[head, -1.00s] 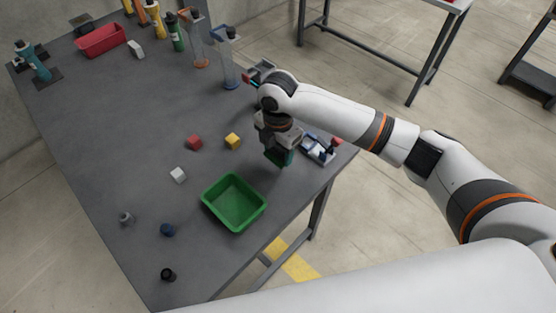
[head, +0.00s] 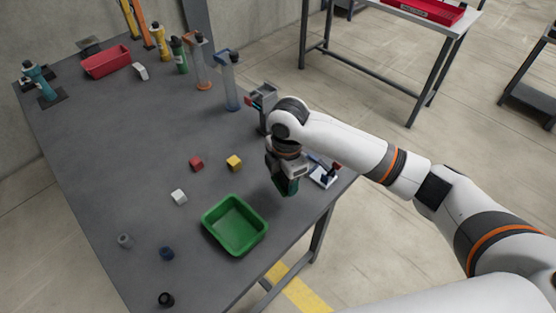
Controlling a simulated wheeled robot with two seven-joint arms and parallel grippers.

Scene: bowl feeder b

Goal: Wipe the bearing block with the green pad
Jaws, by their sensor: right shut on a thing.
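My right gripper (head: 286,177) points down near the table's right edge, shut on the green pad (head: 288,187). The pad shows as a dark green piece below the fingers, and the fingers hide part of it. Just right of it is a small white and blue fixture (head: 322,178) with a dark and red part, partly behind my wrist and arm. A pale grey block (head: 140,71) lies at the far left beside the red bin. I cannot tell which of these is the bearing block. My left gripper is not in view.
A green tray (head: 207,222) stands left of and nearer than the gripper. Red (head: 196,164), yellow (head: 234,163) and white (head: 179,197) cubes lie left of it. Several upright dispensers line the back, with a red bin (head: 106,61). The table's middle is clear.

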